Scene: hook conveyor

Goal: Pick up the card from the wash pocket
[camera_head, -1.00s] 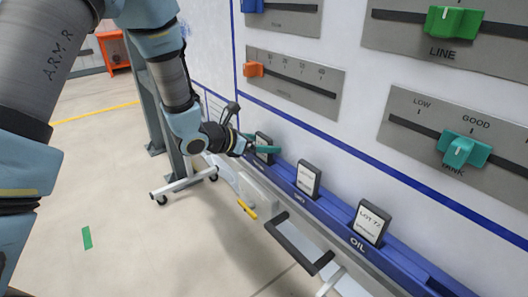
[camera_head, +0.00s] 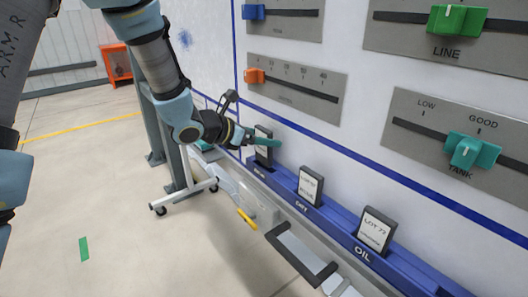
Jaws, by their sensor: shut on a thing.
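A dark-framed card with a white face (camera_head: 263,153) stands at the leftmost labelled pocket of the blue rail (camera_head: 332,212). The small label under it is too blurred to read surely as wash. My gripper (camera_head: 268,142) comes in from the left, with its teal fingers across the upper part of this card. It is shut on the card, which is upright with its lower end at the pocket. The fingers hide part of the card's face.
Two more cards stand along the rail: a middle one (camera_head: 310,185) and one above the OIL label (camera_head: 375,230). Slider panels (camera_head: 295,88) are on the wall above. A dark handle (camera_head: 300,255) juts out below the rail.

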